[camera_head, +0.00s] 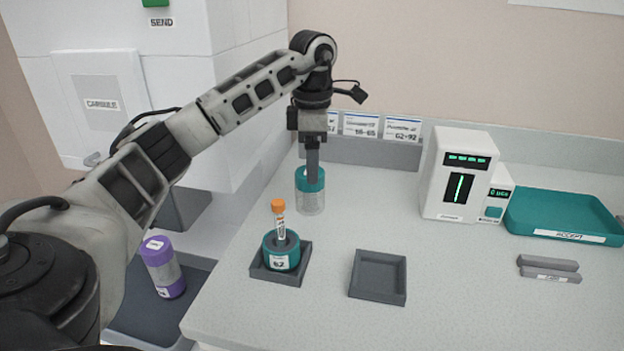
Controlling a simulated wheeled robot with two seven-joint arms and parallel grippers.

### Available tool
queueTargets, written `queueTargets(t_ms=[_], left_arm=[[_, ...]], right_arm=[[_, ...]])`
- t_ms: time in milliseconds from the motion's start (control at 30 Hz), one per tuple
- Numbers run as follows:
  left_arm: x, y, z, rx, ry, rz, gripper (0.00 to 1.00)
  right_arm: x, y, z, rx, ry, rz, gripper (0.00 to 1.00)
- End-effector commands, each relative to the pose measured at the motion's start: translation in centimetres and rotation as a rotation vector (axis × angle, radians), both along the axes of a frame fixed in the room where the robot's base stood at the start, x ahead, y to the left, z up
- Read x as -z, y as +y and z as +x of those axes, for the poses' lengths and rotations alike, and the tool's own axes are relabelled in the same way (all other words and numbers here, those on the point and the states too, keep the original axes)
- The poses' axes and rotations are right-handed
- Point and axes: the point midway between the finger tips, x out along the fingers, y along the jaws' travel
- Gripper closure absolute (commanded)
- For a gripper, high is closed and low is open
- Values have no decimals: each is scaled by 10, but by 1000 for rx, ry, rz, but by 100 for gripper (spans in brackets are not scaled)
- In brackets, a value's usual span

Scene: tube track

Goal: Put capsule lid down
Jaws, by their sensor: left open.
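A clear capsule with a teal top (302,181) stands upright on the counter, left of the middle. My left gripper (313,178) points straight down at this teal top, and its fingers hide part of it. The gripper is open; I cannot tell whether the fingers touch the top. A teal round piece (282,257) labelled 62 sits in a dark square tray (257,270) nearer the front, with an orange-capped tube (280,220) upright in it. A second dark square tray (378,292) to its right is empty. My right gripper is not in view.
A white reader with green displays (445,195) and a teal ACCEPT tray (575,212) stand at the right. Grey bars (548,265) lie in front of them. A purple-ended capsule (163,268) stands in a lower bin at left. The front-middle counter is clear.

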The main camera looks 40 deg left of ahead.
Motion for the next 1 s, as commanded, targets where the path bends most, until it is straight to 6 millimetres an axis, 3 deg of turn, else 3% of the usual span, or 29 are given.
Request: queueTargets(t_ms=[100,300,1000], left_arm=[[-27,0,1,-1,-4,-1,25],[-51,0,0,-2,-1,1,25],[-53,0,0,-1,1,-1,25]], right_arm=[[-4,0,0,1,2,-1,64],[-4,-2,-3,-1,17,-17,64],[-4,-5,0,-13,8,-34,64]])
